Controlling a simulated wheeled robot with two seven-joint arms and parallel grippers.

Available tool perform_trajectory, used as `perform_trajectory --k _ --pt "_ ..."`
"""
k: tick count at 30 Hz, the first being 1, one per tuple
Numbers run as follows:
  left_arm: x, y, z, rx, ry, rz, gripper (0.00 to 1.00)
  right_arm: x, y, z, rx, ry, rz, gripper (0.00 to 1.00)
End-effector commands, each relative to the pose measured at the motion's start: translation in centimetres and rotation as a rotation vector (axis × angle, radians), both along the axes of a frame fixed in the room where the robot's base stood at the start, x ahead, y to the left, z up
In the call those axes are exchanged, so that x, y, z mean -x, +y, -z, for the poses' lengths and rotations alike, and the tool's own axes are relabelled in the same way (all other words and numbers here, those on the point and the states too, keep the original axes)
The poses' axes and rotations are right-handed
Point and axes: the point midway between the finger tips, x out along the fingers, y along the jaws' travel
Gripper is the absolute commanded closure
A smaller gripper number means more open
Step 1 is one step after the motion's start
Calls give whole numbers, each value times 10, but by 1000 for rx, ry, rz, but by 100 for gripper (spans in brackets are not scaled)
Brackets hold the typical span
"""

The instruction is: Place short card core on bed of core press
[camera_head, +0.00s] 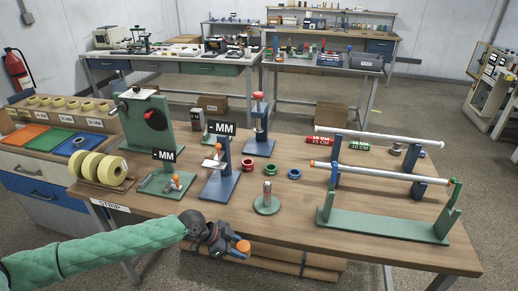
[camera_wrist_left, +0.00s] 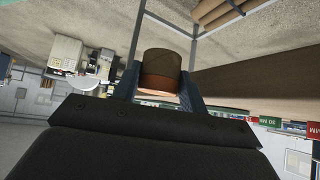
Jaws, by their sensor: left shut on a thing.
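My left gripper (camera_head: 236,250) is shut on a short brown card core with an orange end (camera_head: 243,246). It holds the core in the air in front of the table's near edge, below the tabletop in the picture. In the left wrist view the core (camera_wrist_left: 160,72) sits between the two fingers. A blue press with a red knob (camera_head: 259,122) stands on the table behind the gripper; I take it for the core press. Its bed is hard to make out, and I see no core on it. My right gripper is not in view.
A blue stand with an "MM" display (camera_head: 221,172), a green spindle base (camera_head: 266,204), red and blue rings and a green roller rack (camera_head: 385,225) stand on the wooden table (camera_head: 300,245). Rolls of strip (camera_head: 98,167) are at left. Brown tubes lie below the table.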

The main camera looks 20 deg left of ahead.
Motion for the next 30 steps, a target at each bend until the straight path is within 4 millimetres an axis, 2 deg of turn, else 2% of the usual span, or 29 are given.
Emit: perform_trajectory --k 1,9,18,24,30 --pt "3 16 3 -4 3 -18 82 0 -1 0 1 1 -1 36" --pt "10 91 5 -5 4 -109 82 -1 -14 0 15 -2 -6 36" --pt "13 173 -15 -5 2 -170 82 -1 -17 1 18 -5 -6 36" --pt "11 214 -38 -4 1 -170 82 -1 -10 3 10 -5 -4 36" --pt "5 242 -63 -2 0 -153 82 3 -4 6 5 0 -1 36"
